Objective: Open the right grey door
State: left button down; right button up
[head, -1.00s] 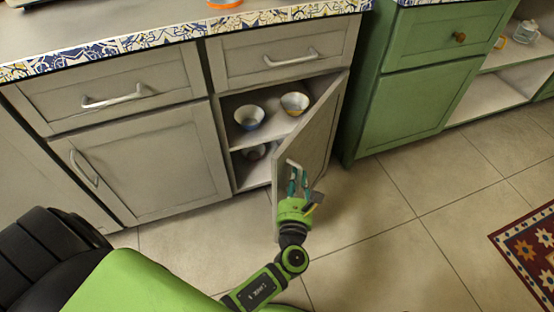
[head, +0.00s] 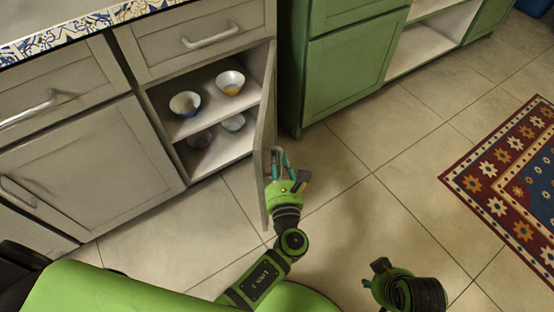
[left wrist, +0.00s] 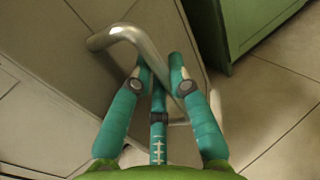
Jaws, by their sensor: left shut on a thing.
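The right grey door (head: 264,150) stands wide open and shows nearly edge-on in the head view, swung out from the grey cabinet. My left gripper (head: 280,163) is at its outer side. In the left wrist view, the teal fingers of my left gripper (left wrist: 160,72) are shut on the curved metal door handle (left wrist: 136,38). Behind the door, the open compartment shows bowls on an upper shelf (head: 215,114) and more below. My right gripper (head: 384,273) is low in the head view, away from the door, its fingers mostly hidden.
The closed left grey door (head: 95,165) and a drawer (head: 195,38) flank the opening. A green cabinet (head: 345,65) stands close to the right of the open door. The tiled floor (head: 350,200) is clear, with a patterned rug (head: 505,185) at the right.

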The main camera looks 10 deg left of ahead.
pick_arm(q)
jog(key=c, duration=1.1)
grip_release()
jog(key=shift+c, duration=0.2)
jog(key=v, duration=1.2)
jog(key=shift+d, duration=0.1)
jog(key=shift+c, duration=0.4)
